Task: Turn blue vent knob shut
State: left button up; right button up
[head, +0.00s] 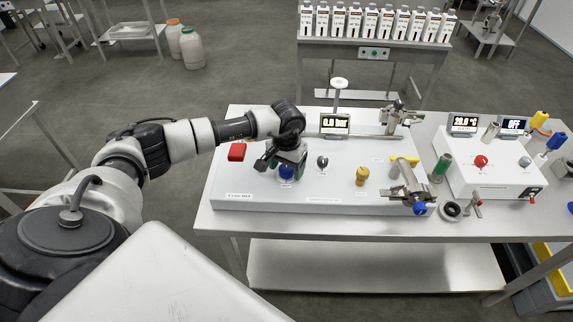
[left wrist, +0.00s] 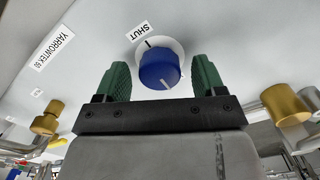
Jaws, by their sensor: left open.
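The blue vent knob (head: 286,172) stands on the white panel (head: 330,195), partly covered by my left gripper (head: 282,165) in the head view. In the left wrist view the blue knob (left wrist: 158,68) sits on a pale round plate, between the two green finger pads of my left gripper (left wrist: 162,78). The fingers are open, with a visible gap on each side of the knob. A SHUT label (left wrist: 139,31) lies beside a black mark on the plate. A white line shows on the knob's face, on the side away from that label. My right gripper is not in view.
A red button (head: 237,152), a grey knob (head: 322,161) and a brass knob (head: 362,175) are nearby on the panel. A display (head: 335,124) reading 0.0 bar stands behind. Metal pipework with a blue-handled valve (head: 419,208) is to the right.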

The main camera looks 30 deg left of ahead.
pick_arm(q)
jog(key=c, duration=0.9)
jog(key=shift+c, duration=0.2)
